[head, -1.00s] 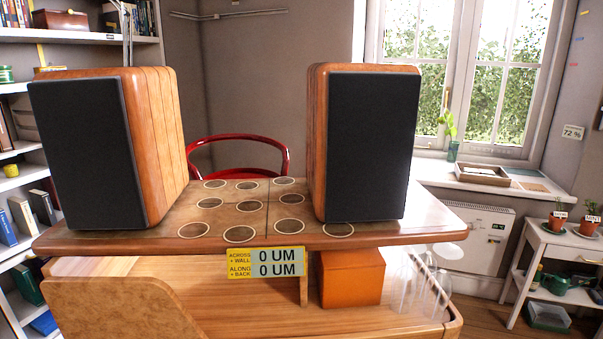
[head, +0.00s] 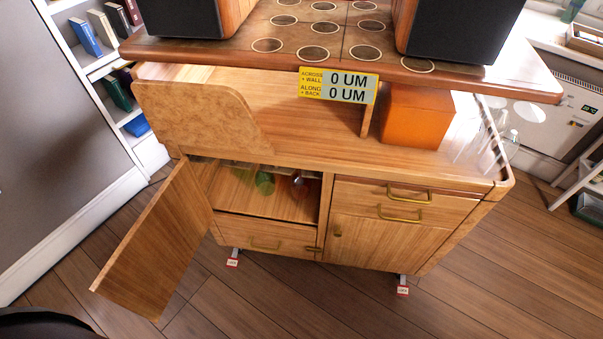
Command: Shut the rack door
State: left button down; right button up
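The rack door (head: 160,245) is a wooden door hinged at the left side of the cabinet (head: 280,150). It stands wide open, swung out toward me and to the left. The compartment behind it (head: 285,200) is open, with a green bottle-like item (head: 264,183) and other small glassy items inside, partly hidden in shade. Neither of my grippers shows in the head view.
Two dark-fronted speakers (head: 462,25) stand on the top board (head: 330,40) above an orange box (head: 415,118). Hanging glasses (head: 500,135) are at the right end. Drawers with brass handles (head: 403,194) are closed. The wooden floor (head: 340,305) before the cabinet is clear.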

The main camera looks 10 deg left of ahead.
aim_at(141, 276)
jog(key=k+j+z, duration=0.1)
jog(key=j, duration=0.35)
jog(key=k+j+z, duration=0.1)
jog(key=j, duration=0.35)
jog(key=k+j+z, duration=0.1)
jog(key=j, duration=0.3)
jog(key=k+j+z, duration=0.1)
jog(key=j, duration=0.35)
jog(key=k+j+z, duration=0.1)
jog(key=j, duration=0.3)
jog(key=k+j, duration=0.25)
jog(key=j, duration=0.15)
jog(key=k+j+z, duration=0.15)
jog(key=j, duration=0.25)
